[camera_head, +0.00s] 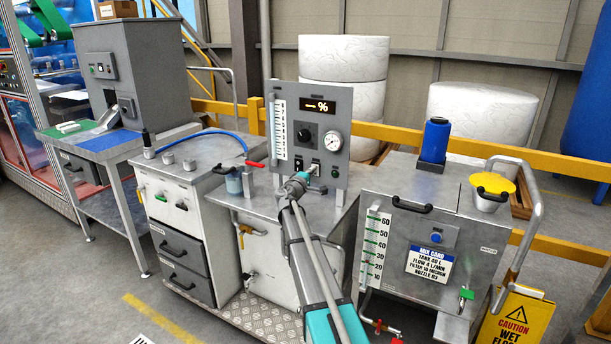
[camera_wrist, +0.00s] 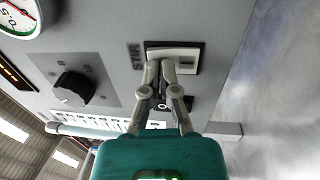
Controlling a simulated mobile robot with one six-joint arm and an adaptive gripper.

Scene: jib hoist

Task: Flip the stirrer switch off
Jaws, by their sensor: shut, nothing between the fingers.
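The stirrer switch (camera_wrist: 183,60), labelled STIR, is a white rocker in a black frame on the grey control panel in the wrist view. In the head view it is small on the lower panel (camera_head: 315,169). My gripper (camera_wrist: 161,66) is shut and empty, its fingertips at the rocker's lower left edge and overlapping it in the picture. I cannot tell whether they touch it. The fingers partly hide the rocker, and its position is unclear. In the head view my gripper (camera_head: 299,181) is just below the switch, in front of the panel.
A second small switch (camera_wrist: 178,104) is beside the stirrer switch, partly behind my fingers. A black knob (camera_head: 304,137), a round gauge (camera_head: 333,141) and a display (camera_head: 318,105) are above. The bench top (camera_head: 270,202) lies below.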

